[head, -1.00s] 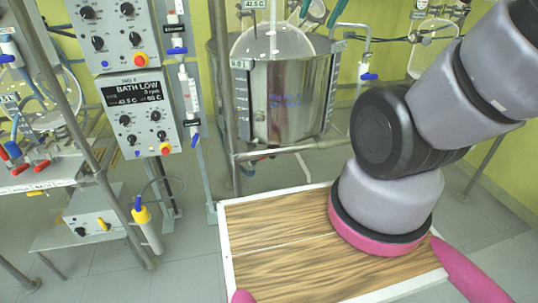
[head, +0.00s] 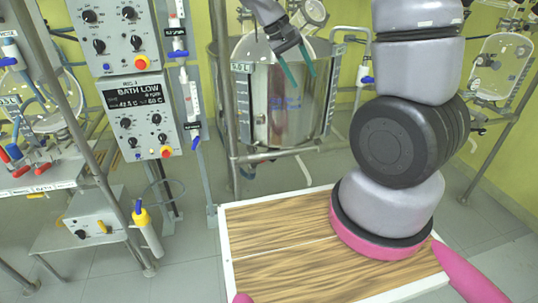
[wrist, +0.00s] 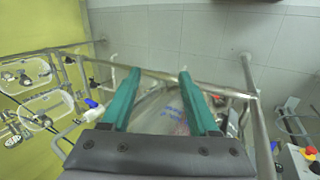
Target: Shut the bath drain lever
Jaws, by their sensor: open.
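The steel bath vessel (head: 292,112) stands in a metal frame behind the wooden-topped platform. A blue-handled valve (head: 366,76) is on the pipe right of the bath. My gripper (head: 300,78) is open and empty, its teal fingers in front of the bath's upper part in the head view. In the wrist view my gripper (wrist: 160,72) points over the vessel (wrist: 160,115), which my gripper body partly hides.
A control panel (head: 138,115) reading BATH LOW stands left of the bath, beside a pipe with blue valve handles (head: 196,143). Frame rails (head: 290,152) surround the bath's lower part. A yellow-topped bottle (head: 146,228) hangs at lower left. Floor between the platform and bath is open.

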